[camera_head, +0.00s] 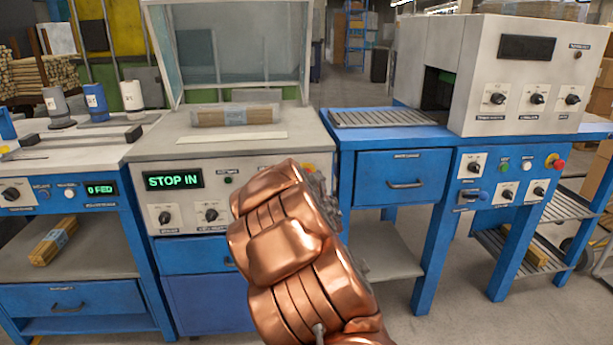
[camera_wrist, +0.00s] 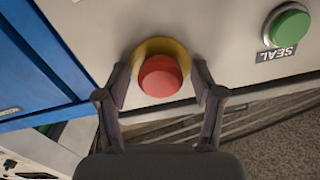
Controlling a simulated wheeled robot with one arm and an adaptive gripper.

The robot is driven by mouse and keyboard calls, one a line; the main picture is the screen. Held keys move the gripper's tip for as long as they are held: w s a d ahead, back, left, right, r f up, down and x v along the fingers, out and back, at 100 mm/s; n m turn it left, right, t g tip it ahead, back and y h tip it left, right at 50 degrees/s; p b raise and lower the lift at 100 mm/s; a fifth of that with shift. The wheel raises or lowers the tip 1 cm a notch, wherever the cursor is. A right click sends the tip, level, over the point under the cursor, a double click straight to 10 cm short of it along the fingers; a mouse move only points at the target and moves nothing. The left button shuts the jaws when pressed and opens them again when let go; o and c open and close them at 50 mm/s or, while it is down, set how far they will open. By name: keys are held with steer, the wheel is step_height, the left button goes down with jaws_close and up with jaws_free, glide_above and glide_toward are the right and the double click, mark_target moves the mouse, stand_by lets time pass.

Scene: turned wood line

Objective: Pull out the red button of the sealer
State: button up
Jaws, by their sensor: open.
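The sealer (camera_head: 240,155) is the middle machine, with a raised clear lid and a green "STOP IN" display (camera_head: 174,180). Its red button (camera_wrist: 160,76) sits on a yellow ring (camera_wrist: 178,46) in the wrist view. In the head view my copper arm hides most of that spot. My gripper (camera_wrist: 161,82) is open, with one finger on each side of the red button. I cannot tell whether the fingers touch it. A green button (camera_wrist: 288,26) labelled "SEAL" is on the same panel.
A wrapped bundle (camera_head: 235,115) lies on the sealer. The grey-white machine (camera_head: 520,75) on the right stands on a blue bench with another red button (camera_head: 555,162). A blue bench (camera_head: 70,205) with spools stands left. Grey floor shows at the front right.

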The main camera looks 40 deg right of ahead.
steer(key=shift+c, duration=0.3)
jaws_close()
stand_by(0.3)
